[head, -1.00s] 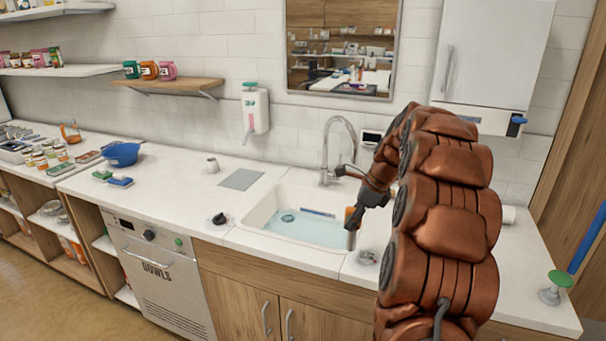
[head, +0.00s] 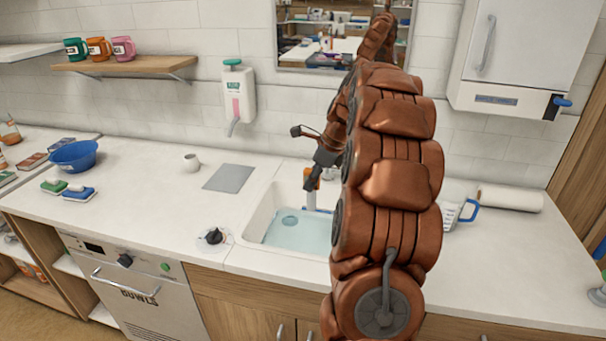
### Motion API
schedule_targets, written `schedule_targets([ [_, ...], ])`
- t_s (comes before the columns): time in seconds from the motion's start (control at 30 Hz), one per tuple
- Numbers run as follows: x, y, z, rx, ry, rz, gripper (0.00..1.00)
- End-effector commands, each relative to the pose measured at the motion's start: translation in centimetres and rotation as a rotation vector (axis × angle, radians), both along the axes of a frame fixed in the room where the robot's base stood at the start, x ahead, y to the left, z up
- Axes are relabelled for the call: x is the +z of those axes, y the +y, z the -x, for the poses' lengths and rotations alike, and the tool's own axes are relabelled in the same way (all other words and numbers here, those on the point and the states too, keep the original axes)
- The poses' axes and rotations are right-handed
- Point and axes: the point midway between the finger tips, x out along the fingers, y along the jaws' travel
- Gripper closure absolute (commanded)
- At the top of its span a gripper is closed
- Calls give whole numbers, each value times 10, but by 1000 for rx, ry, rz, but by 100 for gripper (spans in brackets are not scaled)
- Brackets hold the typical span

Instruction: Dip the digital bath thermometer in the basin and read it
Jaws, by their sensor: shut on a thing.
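The basin (head: 252,225) is a white sink set in the counter, with pale blue water (head: 297,238) in it. A round drain shows under the water. My gripper (head: 314,180) is over the basin, toward its back right, and is shut on the thermometer (head: 311,187). The thermometer has an orange upper part and a pale grey lower part pointing down. I cannot tell whether its tip touches the water. Its display cannot be read from here. My arm hides the basin's right side and most of the faucet.
A grey mat (head: 229,178), a white cup (head: 191,161) and a black knob (head: 214,236) are left of the basin. A measuring jug (head: 458,214) and paper roll (head: 510,198) lie right of my arm. A soap dispenser (head: 238,92) hangs on the wall.

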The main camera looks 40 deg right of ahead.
Motion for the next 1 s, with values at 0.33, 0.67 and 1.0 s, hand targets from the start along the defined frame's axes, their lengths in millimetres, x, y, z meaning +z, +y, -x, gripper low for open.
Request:
schedule_targets([
  [0.33, -27, -2, 2, -4, 0, 0, 100],
  [0.67, -53, -1, 0, -2, -1, 2, 100],
  [1.0, -81, 0, 0, 0, 1, 1, 100],
])
